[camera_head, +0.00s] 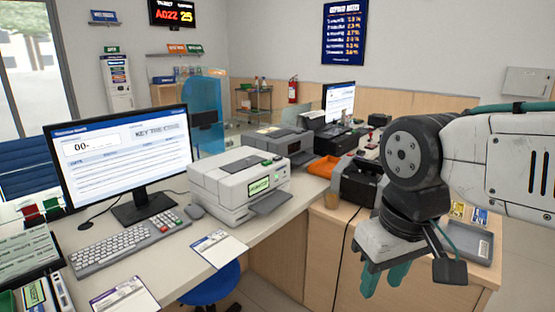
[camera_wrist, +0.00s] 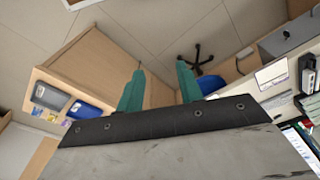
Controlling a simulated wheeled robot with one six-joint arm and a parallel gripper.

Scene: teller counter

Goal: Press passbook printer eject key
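A white and grey printer (camera_head: 240,187) stands on the counter right of the monitor, with a small lit green display on its front and a dark tray sticking out. I take it for the passbook printer. A small green key or mark (camera_head: 267,162) shows on its top edge; its label is too small to read. My gripper (camera_head: 382,285) hangs fingers down at the right of the head view, well apart from the printer. In the wrist view, my gripper (camera_wrist: 160,68) has its two teal fingers apart with nothing between them. The eject key cannot be made out in the wrist view.
A black device (camera_head: 358,184) stands between printer and arm. A blue stool (camera_head: 212,284) is below.

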